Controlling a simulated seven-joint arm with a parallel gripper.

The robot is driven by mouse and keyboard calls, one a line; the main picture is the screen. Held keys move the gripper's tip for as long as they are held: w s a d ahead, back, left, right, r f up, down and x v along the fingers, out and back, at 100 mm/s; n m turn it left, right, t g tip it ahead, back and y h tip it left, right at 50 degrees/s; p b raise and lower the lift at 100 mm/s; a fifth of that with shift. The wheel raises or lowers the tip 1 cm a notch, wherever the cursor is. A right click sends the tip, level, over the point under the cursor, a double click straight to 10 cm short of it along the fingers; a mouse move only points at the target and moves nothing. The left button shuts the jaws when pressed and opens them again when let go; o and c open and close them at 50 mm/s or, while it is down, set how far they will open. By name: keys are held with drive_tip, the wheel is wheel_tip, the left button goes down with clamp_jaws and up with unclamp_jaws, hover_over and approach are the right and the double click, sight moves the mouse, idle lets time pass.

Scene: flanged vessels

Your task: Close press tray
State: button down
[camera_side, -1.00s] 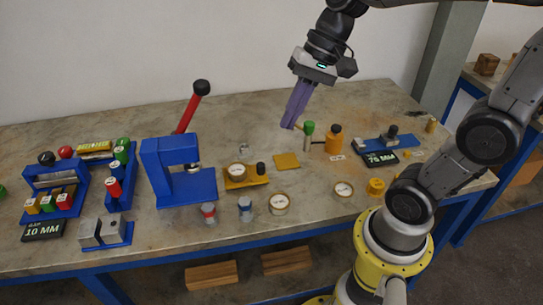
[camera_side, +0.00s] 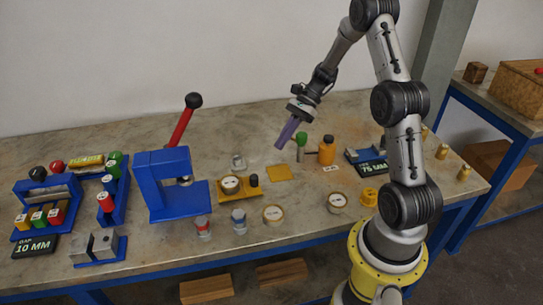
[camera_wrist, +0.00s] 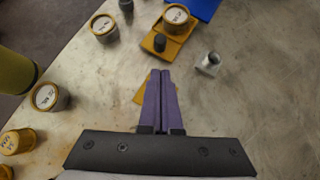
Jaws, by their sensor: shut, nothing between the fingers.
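The blue press (camera_side: 162,183) with a raised red lever (camera_side: 182,125) stands left of centre. The yellow press tray (camera_side: 238,193) sticks out on its right side, carrying a round cream-lidded vessel (camera_side: 230,184) and a dark knob (camera_side: 254,180). In the wrist view the tray (camera_wrist: 150,43) lies ahead of the fingers, with the press's blue base (camera_wrist: 205,8) at the top edge. My gripper (camera_side: 280,146), with long purple fingers, is shut and empty. It is above the table, up and to the right of the tray, apart from it; it also shows in the wrist view (camera_wrist: 161,73).
A yellow square plate (camera_side: 280,173) lies under the fingers. A small metal cup (camera_side: 238,162) stands behind the tray. An orange bottle (camera_side: 327,150) and a green-topped item (camera_side: 301,140) are to the right.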

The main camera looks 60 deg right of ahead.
drive_tip(key=x, duration=0.9)
drive_tip(key=shift+a+f, duration=0.2)
drive_tip(key=shift+w, duration=0.1)
drive_tip(key=w+a, duration=0.8)
drive_tip(key=a, duration=0.1)
drive_tip(key=shift+w, duration=0.4)
drive_tip(key=shift+r, duration=0.1)
